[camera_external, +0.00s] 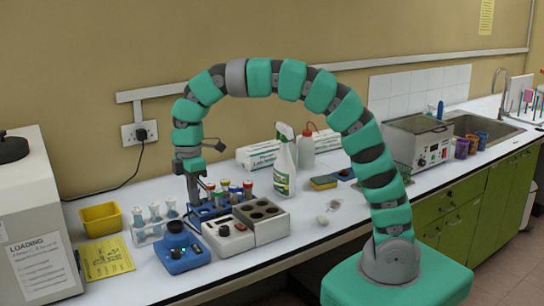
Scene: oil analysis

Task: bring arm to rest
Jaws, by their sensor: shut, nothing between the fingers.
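My arm arches from its base at the lower right up and over to the left above the counter. My gripper (194,200) points down at the left end of the arch, at the blue tube rack (207,212). Its fingers are shut with nothing seen between them. Several capped tubes (236,192) stand in the rack just right of the gripper. The fingertips are small and dark here, and I cannot tell whether they touch the rack.
A blue mixer (181,250) and a grey block heater (262,218) stand in front of the rack. A white rack of tubes (154,226) and a yellow bin (102,217) are left. A spray bottle (285,165) stands right, under the arch. The counter front is narrow.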

